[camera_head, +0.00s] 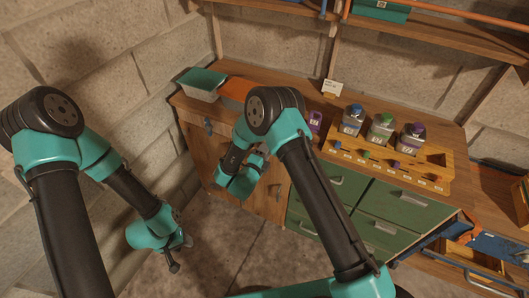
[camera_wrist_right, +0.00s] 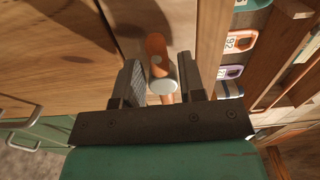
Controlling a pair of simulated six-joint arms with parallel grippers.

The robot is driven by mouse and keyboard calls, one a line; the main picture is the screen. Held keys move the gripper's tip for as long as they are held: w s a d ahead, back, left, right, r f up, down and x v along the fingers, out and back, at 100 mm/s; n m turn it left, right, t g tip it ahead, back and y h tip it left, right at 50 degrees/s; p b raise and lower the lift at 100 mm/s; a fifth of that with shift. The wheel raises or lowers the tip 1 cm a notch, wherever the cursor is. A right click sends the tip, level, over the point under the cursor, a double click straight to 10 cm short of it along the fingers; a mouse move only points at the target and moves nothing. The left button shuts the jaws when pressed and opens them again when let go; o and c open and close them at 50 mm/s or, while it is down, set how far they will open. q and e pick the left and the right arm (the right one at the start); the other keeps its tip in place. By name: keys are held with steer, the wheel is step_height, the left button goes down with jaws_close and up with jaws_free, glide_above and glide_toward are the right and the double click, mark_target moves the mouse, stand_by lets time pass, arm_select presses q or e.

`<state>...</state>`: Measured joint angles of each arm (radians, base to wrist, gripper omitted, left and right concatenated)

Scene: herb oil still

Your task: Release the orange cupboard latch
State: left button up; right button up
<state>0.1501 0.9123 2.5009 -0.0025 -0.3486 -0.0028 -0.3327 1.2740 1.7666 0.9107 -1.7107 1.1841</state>
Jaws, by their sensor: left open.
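The orange cupboard latch (camera_wrist_right: 156,48) shows in the right wrist view as an orange handle with a pale round end, against a wooden door. My right gripper (camera_wrist_right: 163,82) has its two dark fingers on either side of the latch, open, with narrow gaps visible. In the head view the right wrist (camera_head: 240,182) is in front of the wooden cupboard; its fingertips and the orange latch are hidden by the arm. My left gripper (camera_head: 174,264) hangs low at the left, open, near the floor and away from the cupboard.
A blue latch (camera_head: 208,126) is on the cupboard's left part. Green drawers (camera_head: 384,208) stand to the right. The bench top holds a teal-lidded tub (camera_head: 203,84), an orange item (camera_head: 236,89) and a wooden rack (camera_head: 435,158) with bottles. The floor (camera_head: 240,250) in front is clear.

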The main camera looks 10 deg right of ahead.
steer(key=o, duration=0.4)
steer(key=shift+c, duration=0.2)
steer(key=v, duration=1.7)
steer(key=shift+s, duration=0.15)
steer(key=w+d+f+n+g+y, duration=0.2)
steer(key=d+f+n+g+y, duration=0.3)
steer(key=d+f+n+y, duration=0.5)
steer(key=s+d+n+g+y, duration=0.4)
steer(key=s+d+n+g, duration=0.4)
steer(key=s, duration=0.8)
steer(key=d+n, duration=0.3)
steer(key=n, duration=0.2)
steer(key=shift+d+g+y, duration=0.25)
steer(key=shift+g+y, duration=0.05)
steer(key=shift+g, duration=0.1)
steer(key=shift+w+r, duration=0.1)
